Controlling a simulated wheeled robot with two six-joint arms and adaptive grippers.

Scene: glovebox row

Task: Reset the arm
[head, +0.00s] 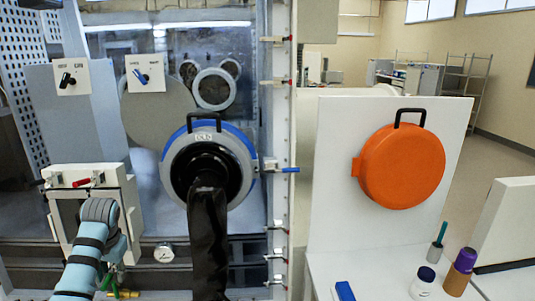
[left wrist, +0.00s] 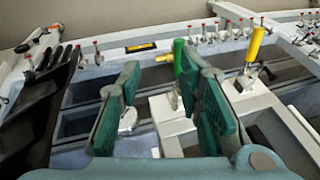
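My left arm (head: 90,250) is light blue with dark bands and comes in from the lower left in the head view. It reaches up in front of a white box-like frame (head: 130,195) on the glovebox front. Its gripper cannot be made out clearly there. In the left wrist view my left gripper (left wrist: 165,95) has its two green-padded fingers spread well apart, with nothing held between them. A green handle (left wrist: 179,58) shows beyond and between the fingers, and a yellow handle (left wrist: 256,42) stands to their right. My right arm and gripper are not visible.
A black glove sleeve (head: 208,245) hangs from the blue-rimmed port (head: 243,150); a black glove (left wrist: 35,115) shows at the wrist view's left. An orange round cover (head: 402,167) is on a white panel. A purple-capped bottle (head: 460,270) and white jar (head: 423,283) stand at lower right.

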